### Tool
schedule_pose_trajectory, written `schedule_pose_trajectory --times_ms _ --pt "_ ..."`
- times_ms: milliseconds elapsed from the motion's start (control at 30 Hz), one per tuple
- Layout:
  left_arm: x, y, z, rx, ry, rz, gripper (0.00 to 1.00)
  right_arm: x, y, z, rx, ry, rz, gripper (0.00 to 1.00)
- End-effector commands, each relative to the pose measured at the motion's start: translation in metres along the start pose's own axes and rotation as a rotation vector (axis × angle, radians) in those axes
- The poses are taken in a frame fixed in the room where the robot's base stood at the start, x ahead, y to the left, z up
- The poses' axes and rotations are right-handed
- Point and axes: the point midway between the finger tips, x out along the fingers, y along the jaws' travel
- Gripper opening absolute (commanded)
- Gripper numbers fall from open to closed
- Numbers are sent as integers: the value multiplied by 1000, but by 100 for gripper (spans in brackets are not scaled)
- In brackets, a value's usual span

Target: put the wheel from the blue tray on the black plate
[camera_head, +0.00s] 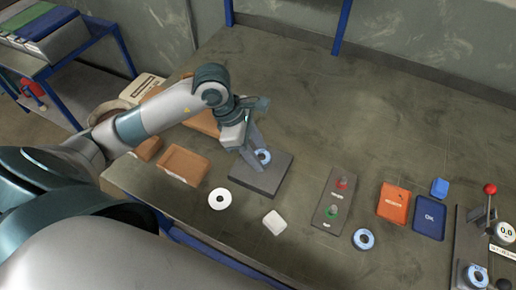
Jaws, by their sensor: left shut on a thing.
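My left gripper (259,148) is over the black plate (270,182), pointing down, and is shut on a wheel (264,156) with a blue ring face. The wheel is at the plate's upper part; I cannot tell whether it touches the plate or is just above it. The gripper hides part of the wheel. The blue tray (429,230), marked OK, lies flat on the right of the table and shows no wheel in it. My right gripper is not in view.
A white disc (212,204) and white square (274,222) lie before the plate. A button panel (328,218), another blue-ringed wheel (363,239), an orange tray (393,216) and a red-knobbed lever gauge (489,189) stand right. The table's back middle is clear.

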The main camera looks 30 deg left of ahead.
Motion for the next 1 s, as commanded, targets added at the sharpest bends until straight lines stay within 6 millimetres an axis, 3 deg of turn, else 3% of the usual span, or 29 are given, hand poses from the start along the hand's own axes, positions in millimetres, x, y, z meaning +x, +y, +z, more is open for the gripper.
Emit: schedule_pose_trajectory --times_ms 1000 --pt "14 0 -6 1 -1 1 19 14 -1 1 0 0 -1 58"
